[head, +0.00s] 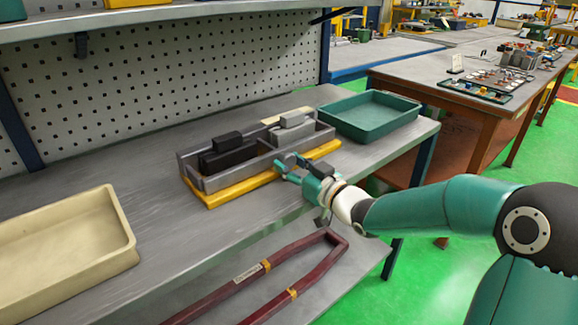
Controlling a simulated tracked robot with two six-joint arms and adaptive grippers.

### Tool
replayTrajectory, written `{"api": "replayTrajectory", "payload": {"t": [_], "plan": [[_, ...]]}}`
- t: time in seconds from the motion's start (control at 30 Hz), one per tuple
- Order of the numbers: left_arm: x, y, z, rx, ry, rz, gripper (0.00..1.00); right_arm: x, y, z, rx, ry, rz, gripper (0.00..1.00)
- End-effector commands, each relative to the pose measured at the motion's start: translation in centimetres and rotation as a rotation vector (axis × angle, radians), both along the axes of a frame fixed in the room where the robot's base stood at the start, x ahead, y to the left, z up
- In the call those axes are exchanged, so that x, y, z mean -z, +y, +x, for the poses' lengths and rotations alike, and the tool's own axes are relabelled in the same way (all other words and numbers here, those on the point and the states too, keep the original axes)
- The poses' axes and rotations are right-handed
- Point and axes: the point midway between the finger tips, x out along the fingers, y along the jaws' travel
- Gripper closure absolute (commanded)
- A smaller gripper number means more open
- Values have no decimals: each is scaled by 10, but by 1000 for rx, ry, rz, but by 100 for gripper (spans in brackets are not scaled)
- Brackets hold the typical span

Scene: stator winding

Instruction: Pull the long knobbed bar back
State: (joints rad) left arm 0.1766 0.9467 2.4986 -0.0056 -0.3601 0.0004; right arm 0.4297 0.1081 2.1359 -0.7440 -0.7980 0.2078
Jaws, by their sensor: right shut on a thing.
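A grey open fixture (203,180) stands on a yellow base (222,197) on the bench. A black block with a raised top (228,157) lies in its left part, and a light grey block with a raised top (292,130) in its right part. My right gripper (284,165) is at the fixture's front edge, shut on a small grey piece that looks like the knob of the long bar. The fingers hide most of this piece, and the bar's length cannot be made out. My left gripper is not in view.
A green tray (367,134) stands behind and right of the fixture. A cream tray (120,236) sits at the left front. Dark red bent bars (300,243) lie on the lower shelf. The bench between cream tray and fixture is clear. A shelf overhangs the back.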

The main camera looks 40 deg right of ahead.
Motion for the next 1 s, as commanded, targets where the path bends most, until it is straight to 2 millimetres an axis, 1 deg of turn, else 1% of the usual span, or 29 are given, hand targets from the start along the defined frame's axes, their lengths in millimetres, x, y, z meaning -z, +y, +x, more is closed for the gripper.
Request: {"api": "replayTrajectory", "payload": {"t": [0.03, 0.1, 0.17, 0.47, 0.57, 0.67, 0.77, 1.0], "plan": [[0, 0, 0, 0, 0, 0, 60, 2, 0, -1, 1, 6, 1, 53], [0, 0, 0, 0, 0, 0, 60, 2, -1, -2, 2, 6, 1, 41], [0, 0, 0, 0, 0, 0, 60, 2, -1, -2, 2, 6, 1, 32], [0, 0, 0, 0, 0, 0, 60, 2, -1, -2, 2, 5, 1, 32], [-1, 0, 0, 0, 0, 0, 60, 2, -2, -6, 3, 5, 1, 32], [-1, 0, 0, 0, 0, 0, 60, 1, -3, -15, 5, 5, 1, 32], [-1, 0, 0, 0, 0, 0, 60, 1, -5, -32, 6, 5, 1, 32], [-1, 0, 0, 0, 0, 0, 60, 2, -9, -80, 8, 6, 0, 32]]}}
